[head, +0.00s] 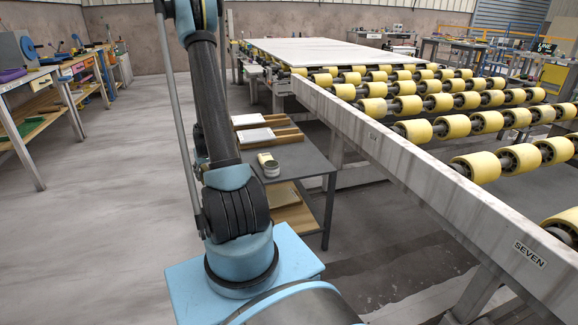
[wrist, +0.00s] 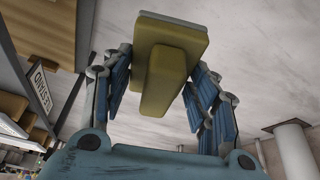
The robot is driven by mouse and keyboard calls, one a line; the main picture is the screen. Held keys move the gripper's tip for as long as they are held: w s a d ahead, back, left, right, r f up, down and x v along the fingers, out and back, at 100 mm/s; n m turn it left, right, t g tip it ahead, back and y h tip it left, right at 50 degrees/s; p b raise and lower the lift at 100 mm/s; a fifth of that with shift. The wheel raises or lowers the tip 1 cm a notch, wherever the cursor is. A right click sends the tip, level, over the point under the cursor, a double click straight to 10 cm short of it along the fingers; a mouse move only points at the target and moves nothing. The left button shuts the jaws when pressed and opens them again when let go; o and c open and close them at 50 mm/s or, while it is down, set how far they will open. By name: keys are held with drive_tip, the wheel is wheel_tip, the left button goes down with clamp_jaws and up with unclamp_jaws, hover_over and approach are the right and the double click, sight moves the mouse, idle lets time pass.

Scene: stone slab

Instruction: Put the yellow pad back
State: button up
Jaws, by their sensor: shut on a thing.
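The yellow pad (wrist: 165,72) is a yellow block with a broader khaki-yellow backing. In the wrist view it sits between the two blue-lined fingers of my gripper (wrist: 161,82), which is shut on it. The pad is clear of any surface that I can see. My gripper does not show in the head view, where only part of my arm is seen. A small yellow item (head: 265,158) lies on the grey table (head: 310,161) in the head view. I cannot tell whether it is another pad.
A round tin (head: 271,170) stands beside the small yellow item. A long conveyor with yellow rollers (head: 475,165) fills the right, bearing a pale slab (head: 325,52). Workbenches (head: 30,78) line the left; the floor (head: 90,235) between is clear.

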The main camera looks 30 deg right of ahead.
drive_tip(key=shift+d, duration=0.65)
drive_tip(key=d+r+m, duration=0.1)
drive_tip(key=d, duration=0.5)
drive_tip(key=d+r+m, duration=0.1)
drive_tip(key=d+r, duration=0.1)
drive_tip(key=d, duration=0.5)
drive_tip(key=s+d+r+m+h, duration=0.1)
drive_tip(key=d+r, duration=0.1)
drive_tip(key=d, duration=0.4)
drive_tip(key=shift+s+d+r+m, duration=0.15)
drive_tip(key=shift+d+m, duration=0.1)
drive_tip(key=shift+m, duration=0.15)
drive_tip(key=s+d+r+m+h, duration=0.1)
drive_tip(key=s+d+r+m, duration=0.2)
drive_tip(key=d, duration=0.6)
drive_tip(key=s+d+r+m+h, duration=0.1)
drive_tip(key=s+d+r, duration=0.3)
drive_tip(key=d, duration=0.6)
drive_tip(key=shift+g+y, duration=0.3)
drive_tip(key=shift+g, duration=0.1)
drive_tip(key=shift+s+f, duration=0.2)
drive_tip(key=shift+f, duration=1.55)
drive_tip(key=shift+s+f, duration=0.25)
drive_tip(key=shift+f, duration=1.55)
drive_tip(key=shift+s+f, duration=0.2)
drive_tip(key=shift+f, duration=1.55)
drive_tip(key=o, duration=1.3)
